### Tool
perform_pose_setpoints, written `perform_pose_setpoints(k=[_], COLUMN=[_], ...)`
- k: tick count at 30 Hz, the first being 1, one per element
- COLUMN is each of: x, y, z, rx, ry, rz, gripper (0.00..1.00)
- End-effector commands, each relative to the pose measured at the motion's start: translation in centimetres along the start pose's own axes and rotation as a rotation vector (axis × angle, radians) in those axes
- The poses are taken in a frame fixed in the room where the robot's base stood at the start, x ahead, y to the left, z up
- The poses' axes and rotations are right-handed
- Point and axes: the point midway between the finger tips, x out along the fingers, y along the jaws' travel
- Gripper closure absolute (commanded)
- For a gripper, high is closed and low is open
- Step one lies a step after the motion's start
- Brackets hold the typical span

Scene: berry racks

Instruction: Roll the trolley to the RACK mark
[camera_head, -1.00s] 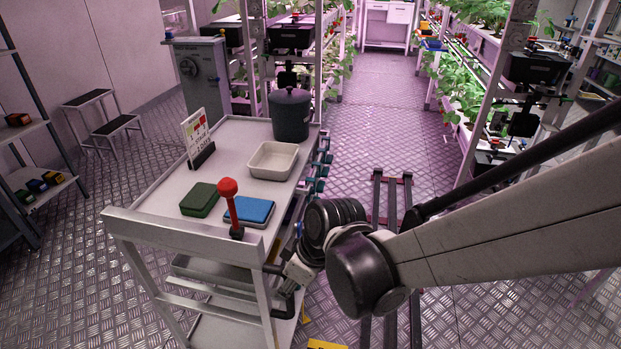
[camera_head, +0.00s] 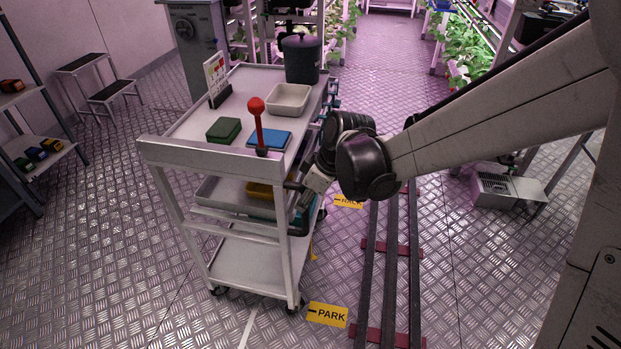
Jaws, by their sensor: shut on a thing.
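The trolley (camera_head: 195,157) is a pale metal cart with shelves and small dark wheels, standing upright left of the floor rails. A red-knobbed lever (camera_head: 257,118) rises from its near end. My gripper (camera_head: 297,190) is at the trolley's near right corner, shut on the dark trolley handle (camera_head: 292,186); the fingertips are small and partly hidden. A yellow floor mark reading PARK (camera_head: 327,315) lies just right of the near wheels. Another yellow mark (camera_head: 348,202) lies farther along, partly covered by my arm; its word is unclear.
A step stool (camera_head: 106,93) and shelving (camera_head: 28,150) stand left. The aisle beyond is open.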

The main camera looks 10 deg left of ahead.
Motion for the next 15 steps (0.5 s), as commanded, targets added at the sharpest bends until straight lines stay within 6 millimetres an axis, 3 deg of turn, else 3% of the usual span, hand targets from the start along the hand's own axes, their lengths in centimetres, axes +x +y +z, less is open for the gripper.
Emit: perform_pose_setpoints(k=[13, 14, 15], x=[0.02, 0.02, 0.02], y=[0.28, 0.28, 0.28], z=[-0.06, -0.06, -0.06], rx=[0.0, 0.0, 0.0], ry=[0.0, 0.0, 0.001], rz=[0.0, 0.0, 0.0], gripper=[1.0, 0.82, 0.77])
